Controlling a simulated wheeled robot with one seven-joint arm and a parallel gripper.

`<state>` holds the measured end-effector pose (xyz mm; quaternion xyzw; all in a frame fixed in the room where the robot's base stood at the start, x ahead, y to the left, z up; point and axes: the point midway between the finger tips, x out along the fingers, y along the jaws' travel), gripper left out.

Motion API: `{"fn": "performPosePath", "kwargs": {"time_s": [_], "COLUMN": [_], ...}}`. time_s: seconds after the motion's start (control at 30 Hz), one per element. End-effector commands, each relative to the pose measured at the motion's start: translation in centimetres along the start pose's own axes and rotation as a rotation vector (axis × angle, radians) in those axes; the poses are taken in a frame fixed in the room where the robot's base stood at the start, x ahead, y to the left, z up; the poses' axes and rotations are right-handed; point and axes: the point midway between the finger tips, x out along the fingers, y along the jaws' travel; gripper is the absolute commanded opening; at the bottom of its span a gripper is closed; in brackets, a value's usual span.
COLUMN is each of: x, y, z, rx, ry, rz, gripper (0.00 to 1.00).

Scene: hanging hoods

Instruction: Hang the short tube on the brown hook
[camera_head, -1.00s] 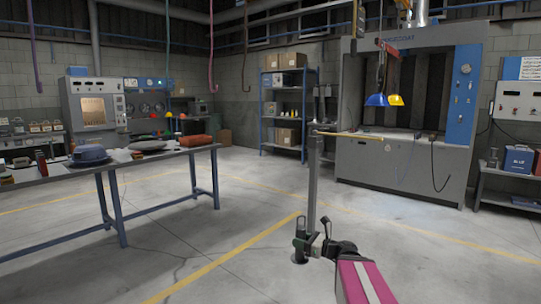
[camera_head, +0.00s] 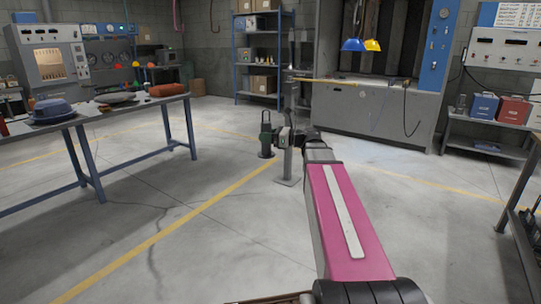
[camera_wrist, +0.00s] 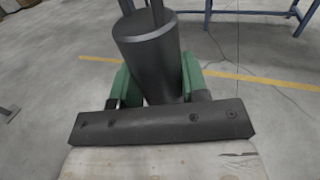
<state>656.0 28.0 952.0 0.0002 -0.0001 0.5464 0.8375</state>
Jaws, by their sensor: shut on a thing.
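My gripper (camera_wrist: 155,82), with green fingers, is shut on a dark grey cylinder, the short tube (camera_wrist: 147,48), which fills the space between the fingers. A thin dark loop or rods rise from its top, cut off by the frame edge. In the head view my gripper (camera_head: 268,138) is far out at the end of the arm, with the tube (camera_head: 265,152) upright and held above the floor. No brown hook can be made out with certainty. A maroon hook (camera_head: 176,22) hangs at the back wall, apart from my gripper.
A workbench (camera_head: 130,106) is at left. Open floor lies around the arm.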

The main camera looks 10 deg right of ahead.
Motion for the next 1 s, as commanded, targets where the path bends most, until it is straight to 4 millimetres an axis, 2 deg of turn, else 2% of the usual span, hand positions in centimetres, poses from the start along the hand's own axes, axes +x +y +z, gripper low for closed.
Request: {"fn": "performPosePath", "kwargs": {"time_s": [0.03,0.47,0.8,1.0], "x": [0.5,3.4,5.3,6.0], "y": [-0.5,-1.2,-0.2,0.8], "z": [1.6,13.7,23.9,28.8], "rx": [-0.005,-0.004,-0.004,-0.002], "ry": [-0.002,-0.001,-0.002,-0.001], "rz": [0.015,0.137,0.229,0.269], "gripper": [0.08,0.08,0.08,0.08]}}
